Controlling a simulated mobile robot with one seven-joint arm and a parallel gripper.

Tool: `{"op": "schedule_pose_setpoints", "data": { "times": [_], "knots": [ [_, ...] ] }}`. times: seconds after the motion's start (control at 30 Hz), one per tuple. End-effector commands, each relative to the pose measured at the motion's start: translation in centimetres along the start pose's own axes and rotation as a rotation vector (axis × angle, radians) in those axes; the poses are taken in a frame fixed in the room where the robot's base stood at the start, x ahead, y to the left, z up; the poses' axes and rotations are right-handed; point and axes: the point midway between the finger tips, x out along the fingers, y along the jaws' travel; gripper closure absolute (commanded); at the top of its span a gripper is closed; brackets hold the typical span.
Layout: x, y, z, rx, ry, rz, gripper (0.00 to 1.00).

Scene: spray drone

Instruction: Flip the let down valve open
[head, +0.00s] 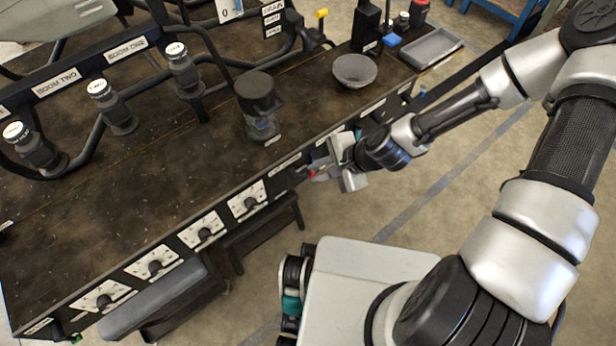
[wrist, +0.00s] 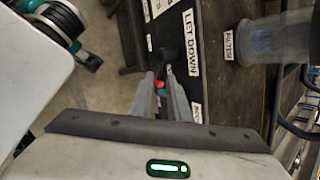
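The let down valve's red-tipped handle (wrist: 159,85) shows between my fingers in the wrist view, beside the white LET DOWN label (wrist: 188,45). In the head view a small red spot (head: 312,174) shows at the bench's front face. My gripper (head: 322,172) is at that front face, right of the row of white dial plates. In the wrist view my gripper (wrist: 160,80) has its fingers close together, with the red part filling the narrow gap. It looks shut on the handle. The valve's body is mostly hidden by the fingers.
The dark bench (head: 150,210) carries a filter jar (head: 258,110), a grey bowl (head: 354,71) and boom valves (head: 184,68). Dial plates (head: 204,230) line its front. A grey tray (head: 430,48) is at the far right. A low bench (head: 155,297) stands below. The floor beside is clear.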

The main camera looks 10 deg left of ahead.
Motion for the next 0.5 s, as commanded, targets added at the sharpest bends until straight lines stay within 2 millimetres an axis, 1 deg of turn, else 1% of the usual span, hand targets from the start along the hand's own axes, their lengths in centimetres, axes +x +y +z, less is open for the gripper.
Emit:
{"op": "schedule_pose_setpoints", "data": {
  "times": [0.03, 0.2, 0.33, 0.5],
  "knots": [
    [1.4, 0.1, 0.0, -0.002, -0.003, 0.001, 0.84],
    [3.9, 0.1, 0.0, -0.002, -0.001, 0.001, 0.84],
    [4.9, 0.0, 0.0, -0.002, -0.001, 0.0, 0.84],
    [5.3, 0.0, 0.0, -0.002, 0.0, 0.0, 0.84]
  ]
}}
